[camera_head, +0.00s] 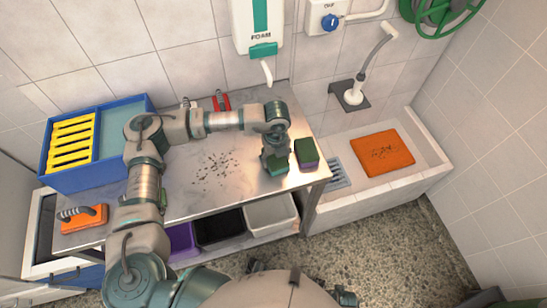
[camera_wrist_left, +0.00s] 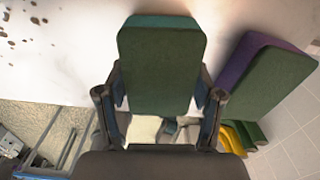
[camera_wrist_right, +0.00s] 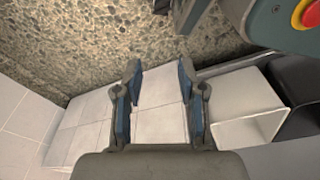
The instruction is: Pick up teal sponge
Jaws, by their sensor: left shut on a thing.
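The teal sponge (camera_wrist_left: 160,70) fills the middle of the left wrist view, with a dark green broad face and a teal edge at the top. My left gripper (camera_head: 274,162) is shut on it, one finger on each side, over the right end of the steel table. A second sponge (camera_head: 307,152), green and purple, stands just right of that gripper; it also shows in the left wrist view (camera_wrist_left: 262,85). My right gripper (camera_wrist_right: 160,90) is open and empty in the right wrist view, above white tiles.
A blue bin (camera_head: 85,180) with a yellow rack stands on the table's left, near an orange brush (camera_head: 84,217). Grey, black and purple bins sit below the table. A tiled basin (camera_head: 345,208) with an orange mat (camera_head: 383,153) lies right. Dark specks mark the table's middle.

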